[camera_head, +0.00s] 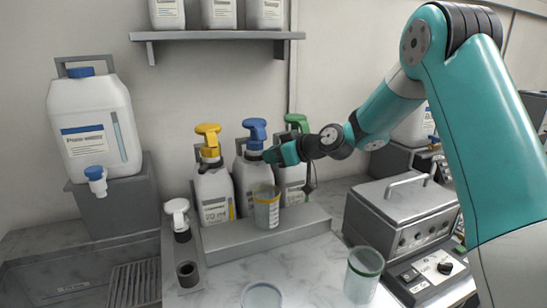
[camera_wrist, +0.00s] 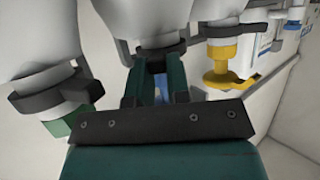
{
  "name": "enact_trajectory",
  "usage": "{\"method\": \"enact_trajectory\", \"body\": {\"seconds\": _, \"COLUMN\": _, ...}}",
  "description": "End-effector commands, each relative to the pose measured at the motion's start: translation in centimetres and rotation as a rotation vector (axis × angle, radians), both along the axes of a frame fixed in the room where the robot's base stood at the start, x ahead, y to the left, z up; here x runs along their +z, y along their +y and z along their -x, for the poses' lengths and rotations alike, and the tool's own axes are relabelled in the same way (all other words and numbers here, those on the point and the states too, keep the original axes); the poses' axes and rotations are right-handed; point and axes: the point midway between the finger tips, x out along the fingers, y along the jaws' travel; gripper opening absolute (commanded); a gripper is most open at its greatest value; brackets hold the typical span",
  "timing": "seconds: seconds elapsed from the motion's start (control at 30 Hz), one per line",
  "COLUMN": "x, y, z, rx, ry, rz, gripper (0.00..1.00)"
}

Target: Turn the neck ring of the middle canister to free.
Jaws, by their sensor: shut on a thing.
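The middle canister (camera_head: 246,181) is a white bottle with a blue pump head (camera_head: 256,130), upright between the yellow-pump canister (camera_head: 214,192) and the green-pump canister (camera_head: 293,178). Its dark neck ring (camera_wrist: 162,52) shows in the wrist view, just beyond my fingers. My gripper (camera_head: 271,155) comes in from the right at neck height. In the wrist view my gripper (camera_wrist: 160,68) has its two green fingers at either side of the ring, shut on it. A bit of blue pump shows between the fingers. The ring's mark or turn position is hidden.
A clear yellow-banded cup (camera_head: 266,208) stands in front of the middle canister on the grey ledge (camera_head: 220,238). A green-rimmed cup (camera_head: 363,274) stands on the counter. A grey metal box (camera_head: 405,215) is at right, and a large jug (camera_head: 95,125) at left.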

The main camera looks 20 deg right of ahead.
Motion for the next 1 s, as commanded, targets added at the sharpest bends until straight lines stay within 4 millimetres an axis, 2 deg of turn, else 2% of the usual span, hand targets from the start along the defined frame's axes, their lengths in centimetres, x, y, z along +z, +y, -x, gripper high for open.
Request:
{"method": "enact_trajectory", "body": {"seconds": 0.17, "x": -0.1, "y": -0.1, "z": -0.1, "rx": -0.002, "ry": 0.000, "rz": 0.004, "gripper": 0.00}}
{"method": "enact_trajectory", "body": {"seconds": 0.2, "x": -0.1, "y": -0.1, "z": -0.1, "rx": -0.002, "ry": 0.000, "rz": 0.004, "gripper": 0.24}}
{"method": "enact_trajectory", "body": {"seconds": 0.3, "x": -0.1, "y": -0.1, "z": 0.0, "rx": -0.002, "ry": 0.000, "rz": 0.003, "gripper": 0.43}}
{"method": "enact_trajectory", "body": {"seconds": 0.67, "x": 0.2, "y": -0.4, "z": 0.4, "rx": -0.003, "ry": -0.001, "rz": 0.001, "gripper": 0.43}}
{"method": "enact_trajectory", "body": {"seconds": 0.87, "x": 1.3, "y": -2.4, "z": 3.0, "rx": -0.006, "ry": -0.002, "rz": 0.002, "gripper": 0.43}}
{"method": "enact_trajectory", "body": {"seconds": 1.0, "x": 2.7, "y": -4.4, "z": 5.7, "rx": -0.008, "ry": -0.003, "rz": 0.002, "gripper": 0.43}}
